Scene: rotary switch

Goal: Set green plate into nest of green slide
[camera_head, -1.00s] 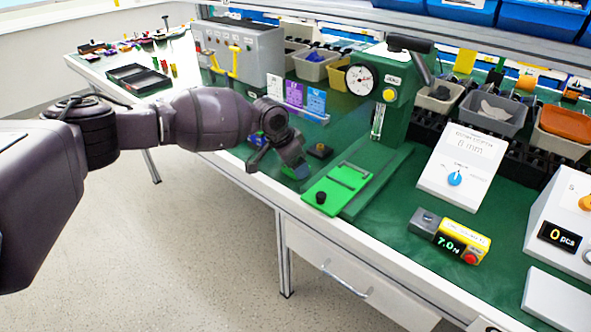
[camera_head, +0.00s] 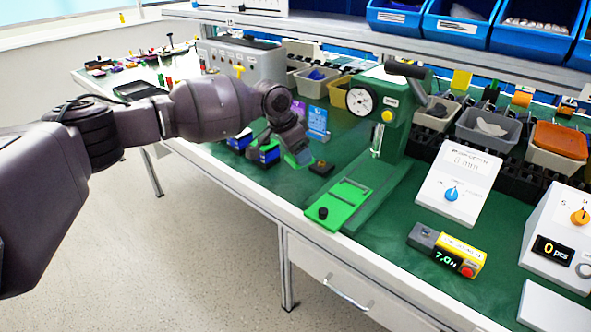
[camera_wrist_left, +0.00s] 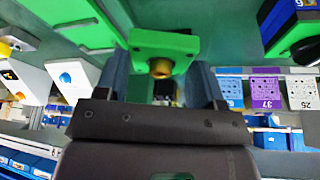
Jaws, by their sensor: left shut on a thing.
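The green plate (camera_head: 299,159) is at the tips of my left gripper (camera_head: 293,150) in the head view. In the left wrist view the green plate (camera_wrist_left: 178,42), with a round brass part on it, sits between the fingers of the left gripper (camera_wrist_left: 162,80), which is shut on it. The plate seems to be above the bench, left of and behind the green slide. The green slide (camera_head: 340,203) lies on the bench in front of the green press, with a black knob at its near end. The slide's nest is too small to make out. My right gripper is not in view.
The green press (camera_head: 393,115) with a dial stands behind the slide.

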